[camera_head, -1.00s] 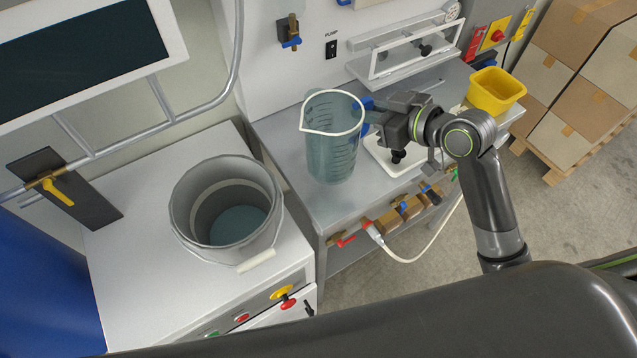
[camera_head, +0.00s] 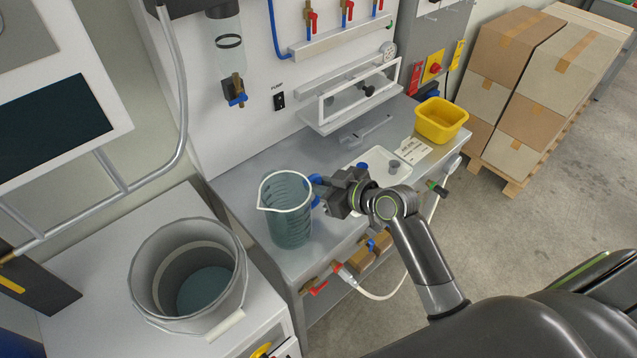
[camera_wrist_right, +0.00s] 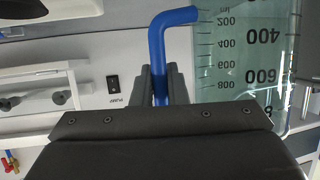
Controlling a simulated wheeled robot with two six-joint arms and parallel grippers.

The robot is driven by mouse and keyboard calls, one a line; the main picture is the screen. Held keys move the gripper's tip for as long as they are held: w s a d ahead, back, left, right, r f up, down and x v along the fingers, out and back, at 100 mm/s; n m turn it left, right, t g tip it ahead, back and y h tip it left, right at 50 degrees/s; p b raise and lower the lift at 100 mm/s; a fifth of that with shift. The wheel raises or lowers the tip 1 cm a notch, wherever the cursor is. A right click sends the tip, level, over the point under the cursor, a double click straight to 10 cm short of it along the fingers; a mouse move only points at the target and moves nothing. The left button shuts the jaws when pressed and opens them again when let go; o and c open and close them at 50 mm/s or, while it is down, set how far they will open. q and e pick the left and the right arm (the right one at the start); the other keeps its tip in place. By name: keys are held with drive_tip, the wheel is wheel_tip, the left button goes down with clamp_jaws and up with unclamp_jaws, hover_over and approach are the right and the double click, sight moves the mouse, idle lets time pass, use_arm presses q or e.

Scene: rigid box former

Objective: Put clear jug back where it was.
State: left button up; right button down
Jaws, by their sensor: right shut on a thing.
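The clear jug (camera_head: 287,222) is upright at the left end of the grey bench, with a white rim and a bluish tint. My right gripper (camera_head: 322,190) is beside it on the right, shut on the jug's blue handle. In the right wrist view the blue handle (camera_wrist_right: 170,18) runs between the fingers (camera_wrist_right: 160,85), and the jug (camera_wrist_right: 243,50) with its black scale marks is at the right. I cannot tell whether the jug's base touches the bench. My left gripper is not in view.
A grey bucket (camera_head: 150,262) with liquid stands on the white cabinet at left. A white tray (camera_head: 370,172), a wrench (camera_head: 365,130) and a yellow tub (camera_head: 440,118) are on the bench (camera_head: 235,178). Valves (camera_head: 318,287) line its front edge. Boxes (camera_head: 505,50) stand at back right.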

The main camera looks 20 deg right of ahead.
drive_tip(key=shift+f, duration=0.15)
drive_tip(key=c, duration=1.4)
unclamp_jaws()
drive_tip(key=shift+c, duration=0.2)
drive_tip(key=shift+s+r, duration=0.1)
drive_tip(key=shift+r, duration=0.15)
drive_tip(key=b+v, duration=0.1)
drive_tip(key=v, duration=1)
drive_tip(key=shift+s+d+r, duration=0.15)
drive_tip(key=shift+s+d, duration=0.05)
drive_tip(key=shift+s, duration=0.1)
